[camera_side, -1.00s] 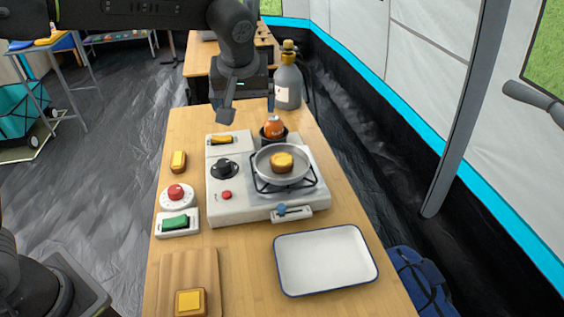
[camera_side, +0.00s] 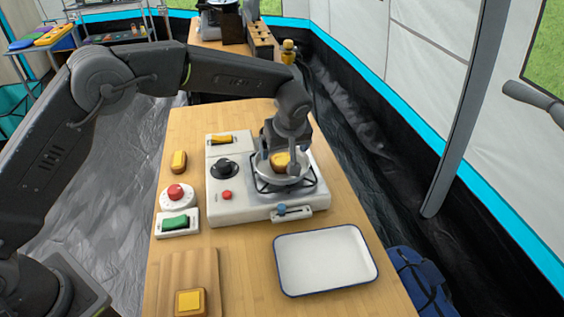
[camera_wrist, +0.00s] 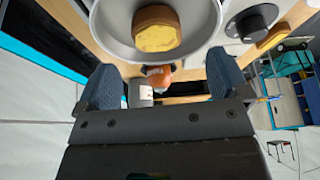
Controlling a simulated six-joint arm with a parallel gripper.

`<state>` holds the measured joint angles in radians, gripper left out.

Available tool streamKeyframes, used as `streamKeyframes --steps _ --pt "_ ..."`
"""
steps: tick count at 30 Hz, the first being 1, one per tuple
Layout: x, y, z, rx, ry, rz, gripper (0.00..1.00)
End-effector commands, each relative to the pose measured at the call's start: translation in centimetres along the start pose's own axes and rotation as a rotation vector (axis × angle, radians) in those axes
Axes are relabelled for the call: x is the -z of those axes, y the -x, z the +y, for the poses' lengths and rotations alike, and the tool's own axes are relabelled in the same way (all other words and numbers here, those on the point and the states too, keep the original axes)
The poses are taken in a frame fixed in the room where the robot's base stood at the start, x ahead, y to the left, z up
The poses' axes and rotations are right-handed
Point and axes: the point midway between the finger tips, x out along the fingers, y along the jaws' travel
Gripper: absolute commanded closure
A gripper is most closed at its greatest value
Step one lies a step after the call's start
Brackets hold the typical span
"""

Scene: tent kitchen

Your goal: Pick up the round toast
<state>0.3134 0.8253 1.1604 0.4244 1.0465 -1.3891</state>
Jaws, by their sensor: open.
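The round toast (camera_side: 280,160) is golden on top with a brown side and lies in the grey frying pan (camera_side: 284,181) on the stove. It also shows in the wrist view (camera_wrist: 156,32), at the top middle, inside the pan. My gripper (camera_side: 279,153) is over the pan, low and close to the toast, and hides part of both. In the wrist view, its two blue-grey fingers (camera_wrist: 162,70) are wide apart with nothing held between them. The toast appears beyond the fingertips. I cannot tell whether a finger touches the pan.
The white stove (camera_side: 228,205) has a black knob (camera_side: 223,168). A white tray (camera_side: 325,284) lies empty at front right. A square toast (camera_side: 190,302) is on a wooden board (camera_side: 188,268). An oblong toast (camera_side: 179,162) and a red-buttoned timer (camera_side: 176,194) are left of the stove.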

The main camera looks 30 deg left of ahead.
Motion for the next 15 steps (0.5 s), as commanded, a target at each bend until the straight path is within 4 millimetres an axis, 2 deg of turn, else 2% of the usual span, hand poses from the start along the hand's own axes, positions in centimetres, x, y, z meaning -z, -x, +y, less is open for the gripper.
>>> streamKeyframes --steps 5,12,15 --pt "0.0 -1.4 0.1 0.001 0.000 -0.001 0.06" --pt "0.1 -4.7 0.3 0.001 0.000 -0.002 0.06" --pt "0.1 -5.4 0.3 -0.001 0.000 -0.002 0.06"
